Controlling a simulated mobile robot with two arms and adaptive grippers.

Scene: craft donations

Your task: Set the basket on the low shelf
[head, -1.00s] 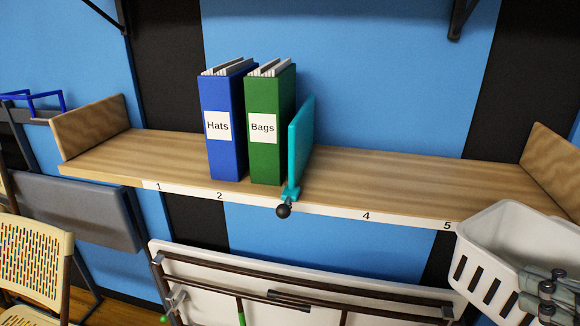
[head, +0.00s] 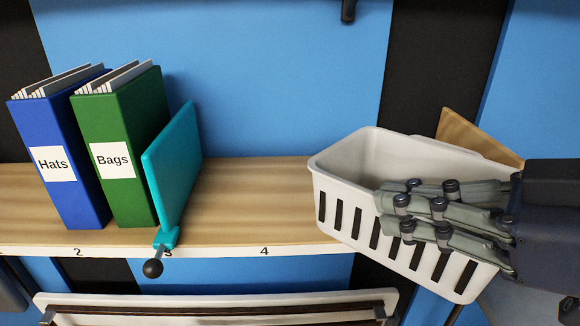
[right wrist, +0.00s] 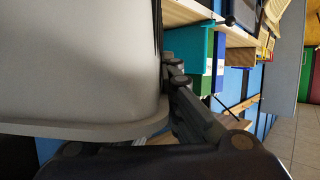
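The white slotted basket (head: 350,190) is in front of and over the right part of the wooden shelf (head: 240,215) in the head view. It appears tilted, and I cannot tell whether it touches the shelf. My right gripper (head: 383,206) comes in from the right and is shut on the basket's near wall at the rim. The gripper hides part of that wall. In the right wrist view the basket (right wrist: 75,60) fills the left side, with a gripper finger (right wrist: 190,110) against its rim. My left gripper is not in view.
A blue binder "Hats" (head: 65,160) and a green binder "Bags" (head: 118,160) stand on the shelf, held by a teal bookend (head: 172,170). Bare shelf lies between bookend and basket. A wooden end board (head: 480,135) closes the shelf's right end.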

